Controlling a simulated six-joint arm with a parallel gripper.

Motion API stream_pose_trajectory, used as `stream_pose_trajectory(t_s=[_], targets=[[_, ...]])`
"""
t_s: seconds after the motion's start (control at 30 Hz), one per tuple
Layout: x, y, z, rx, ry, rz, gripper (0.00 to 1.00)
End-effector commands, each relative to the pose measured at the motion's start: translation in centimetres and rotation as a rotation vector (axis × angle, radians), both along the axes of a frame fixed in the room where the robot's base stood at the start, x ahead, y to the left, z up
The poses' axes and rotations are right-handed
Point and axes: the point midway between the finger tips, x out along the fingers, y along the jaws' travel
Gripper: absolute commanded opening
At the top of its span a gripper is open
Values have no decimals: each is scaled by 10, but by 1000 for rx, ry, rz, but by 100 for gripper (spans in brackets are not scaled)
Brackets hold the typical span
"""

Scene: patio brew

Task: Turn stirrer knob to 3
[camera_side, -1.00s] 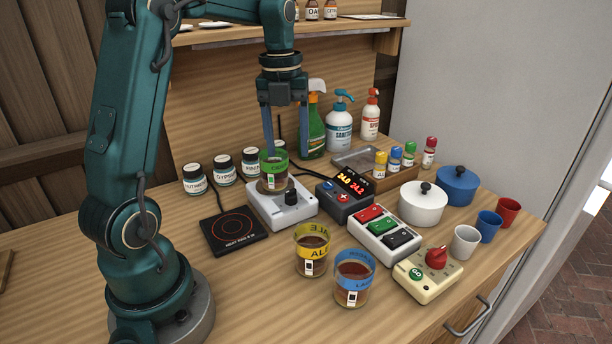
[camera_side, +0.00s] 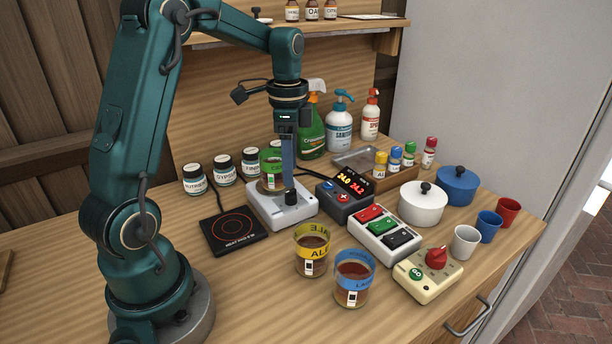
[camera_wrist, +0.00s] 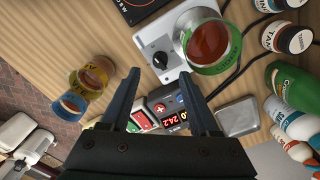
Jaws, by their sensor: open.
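The white stirrer (camera_side: 266,204) stands at the middle of the bench, with a black knob (camera_side: 291,198) at its front right corner. In the wrist view the knob (camera_wrist: 161,60) shows just beyond the gap between the fingertips; its setting is not readable. A beaker with a green band (camera_side: 270,175) and brown liquid sits on the stirrer plate. My gripper (camera_side: 289,186) points down right over the knob, open and empty. In the side view one finger hides the other, and I cannot tell whether the tips touch the knob.
A black hot plate (camera_side: 234,231) lies left of the stirrer. A dark controller (camera_side: 342,203) with a lit display stands close on the right. Yellow-banded (camera_side: 311,251) and blue-banded (camera_side: 353,278) beakers stand in front. Jars and bottles line the back.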

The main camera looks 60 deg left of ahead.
Motion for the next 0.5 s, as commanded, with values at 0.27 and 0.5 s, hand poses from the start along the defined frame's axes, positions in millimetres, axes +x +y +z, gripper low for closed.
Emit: stream_pose_trajectory(t_s=[0.27,0.5], targets=[[-1,0,-31,-3,5,-1,62],[0,0,-54,-1,1,-2,62]])
